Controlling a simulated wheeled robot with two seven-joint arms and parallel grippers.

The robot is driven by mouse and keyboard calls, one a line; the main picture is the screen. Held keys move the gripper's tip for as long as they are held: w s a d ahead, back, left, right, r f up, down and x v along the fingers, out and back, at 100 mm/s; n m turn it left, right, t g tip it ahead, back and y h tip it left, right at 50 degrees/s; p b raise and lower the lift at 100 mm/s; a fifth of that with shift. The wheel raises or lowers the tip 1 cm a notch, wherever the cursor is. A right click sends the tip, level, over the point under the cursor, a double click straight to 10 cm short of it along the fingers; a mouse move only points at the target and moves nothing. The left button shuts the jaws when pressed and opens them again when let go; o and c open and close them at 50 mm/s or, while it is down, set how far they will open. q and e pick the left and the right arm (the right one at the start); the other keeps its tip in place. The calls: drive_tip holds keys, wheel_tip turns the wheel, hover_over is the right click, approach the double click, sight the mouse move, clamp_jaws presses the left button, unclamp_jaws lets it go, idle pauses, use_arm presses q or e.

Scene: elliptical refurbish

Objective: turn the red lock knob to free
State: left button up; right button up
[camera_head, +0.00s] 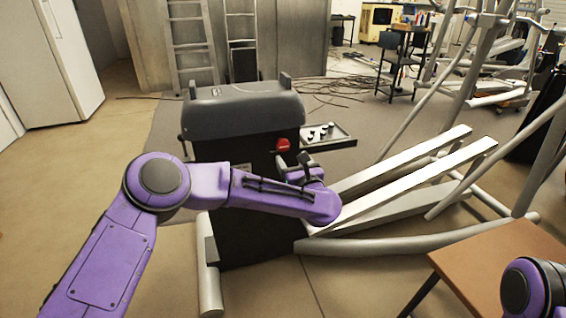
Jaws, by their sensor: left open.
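The red lock knob (283,144) sits on the upper right part of the dark machine housing (235,150), below its grey top cover. Its exact turn position is too small to tell. My left arm reaches across the front of the housing from the left. My left gripper (306,158) is open, just right of and slightly below the knob, and looks apart from it. The wrist hides part of the gripper. Of my right arm only a purple part shows at the lower right corner; its gripper is out of view.
A small dark tray (325,136) with several small parts sticks out right of the housing, close to my left gripper. Long pale rails (410,180) slope away to the right. A brown table (500,265) stands at the lower right. Open floor lies at left.

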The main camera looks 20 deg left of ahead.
sight(284, 146)
use_arm(q)
drive_tip(key=b+x, duration=0.1)
drive_tip(key=x, duration=0.9)
drive_tip(key=shift+a+b, duration=0.1)
drive_tip(key=shift+b, duration=0.2)
drive_tip(key=c, duration=1)
